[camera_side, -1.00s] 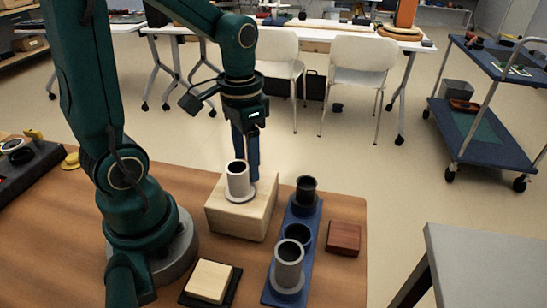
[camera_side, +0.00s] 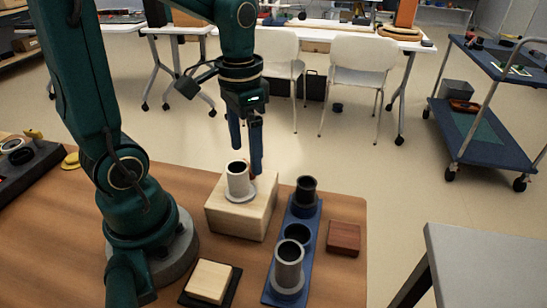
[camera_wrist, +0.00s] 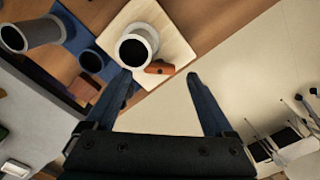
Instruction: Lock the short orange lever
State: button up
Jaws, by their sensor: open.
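A short orange lever (camera_wrist: 158,67) sticks out at the foot of a light grey cylinder (camera_wrist: 134,48) on a pale wooden block (camera_wrist: 172,42). The cylinder (camera_side: 238,180) and block (camera_side: 240,218) also show in the side view, where the lever is mostly hidden behind the cylinder. My gripper (camera_side: 246,152) is open and empty, pointing down just behind the cylinder, over the block's far side. In the wrist view, the lever lies between the two blue fingertips (camera_wrist: 158,74). I cannot tell how far above the lever they are, or whether they touch it.
A blue base (camera_side: 306,232) with several dark and grey cylinders stands right of the block. A dark red block (camera_side: 344,238) lies farther right. A pale square piece on a black plate (camera_side: 232,290) lies in front. Bare table (camera_side: 340,285) shows at the front right.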

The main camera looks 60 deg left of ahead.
jog(key=shift+r, duration=1.3)
